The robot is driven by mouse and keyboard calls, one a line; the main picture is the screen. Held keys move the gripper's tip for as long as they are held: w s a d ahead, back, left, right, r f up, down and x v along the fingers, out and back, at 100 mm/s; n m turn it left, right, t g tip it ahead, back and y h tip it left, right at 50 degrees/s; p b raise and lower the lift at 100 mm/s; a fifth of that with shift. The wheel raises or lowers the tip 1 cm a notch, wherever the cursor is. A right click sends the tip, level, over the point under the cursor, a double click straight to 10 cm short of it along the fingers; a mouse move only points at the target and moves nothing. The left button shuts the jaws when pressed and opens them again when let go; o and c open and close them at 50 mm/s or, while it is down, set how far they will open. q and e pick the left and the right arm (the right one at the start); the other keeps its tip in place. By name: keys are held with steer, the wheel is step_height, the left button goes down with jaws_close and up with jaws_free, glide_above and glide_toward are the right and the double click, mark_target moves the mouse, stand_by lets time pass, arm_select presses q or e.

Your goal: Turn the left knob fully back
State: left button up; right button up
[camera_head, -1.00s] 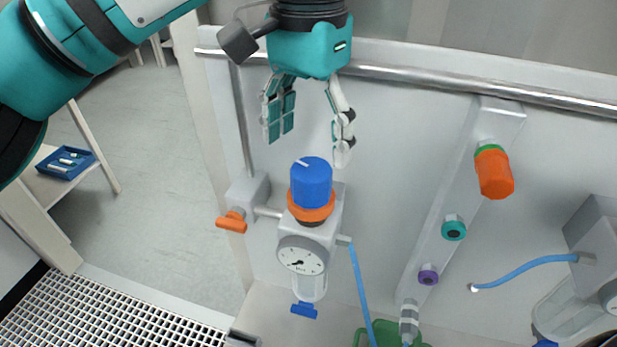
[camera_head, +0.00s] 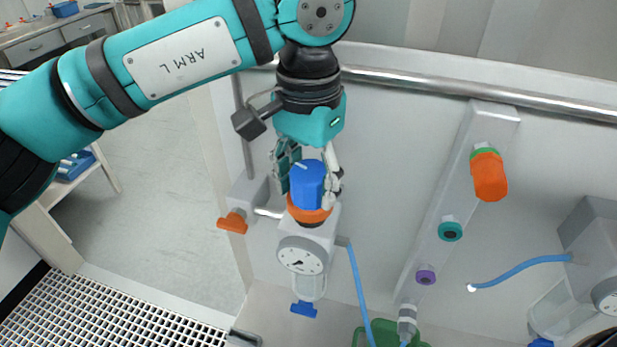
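The left knob is a blue cap (camera_head: 308,186) with a white mark on its top. It sits above an orange ring (camera_head: 309,214) on the left grey regulator with a round gauge (camera_head: 302,256). My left gripper (camera_head: 307,190) comes down from above, with a finger on either side of the blue knob. The fingers lie close against its sides and look shut on it; the far contact is partly hidden. The white mark points up and left. My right gripper is not in view.
An orange valve handle (camera_head: 232,223) is at the knob's lower left. A blue hose (camera_head: 359,285) runs down on the right. A manifold bar with an orange knob (camera_head: 489,176) stands farther right. A metal rail (camera_head: 440,87) runs behind my wrist.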

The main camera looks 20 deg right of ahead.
arm_select(q)
steer(key=c, duration=0.5)
steer(key=shift+c, duration=0.2)
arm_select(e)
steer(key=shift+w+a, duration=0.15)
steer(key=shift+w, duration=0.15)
arm_select(q)
steer(key=shift+n, duration=0.4)
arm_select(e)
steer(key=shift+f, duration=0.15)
arm_select(q)
steer(key=n+b, duration=0.1)
steer(key=n, duration=0.2)
steer(key=shift+n+b, duration=0.4)
steer(key=n+b, duration=0.1)
steer(key=n, duration=0.4)
steer(key=shift+d, duration=0.15)
steer(key=n+b, duration=0.1)
steer(key=n, duration=0.5)
steer(key=shift+d+n+b, duration=0.1)
steer(key=shift+n+b, duration=0.2)
steer(key=shift+n, duration=0.1)
steer(key=n+b, duration=0.1)
steer(key=n, duration=0.4)
steer(key=shift+n, duration=0.3)
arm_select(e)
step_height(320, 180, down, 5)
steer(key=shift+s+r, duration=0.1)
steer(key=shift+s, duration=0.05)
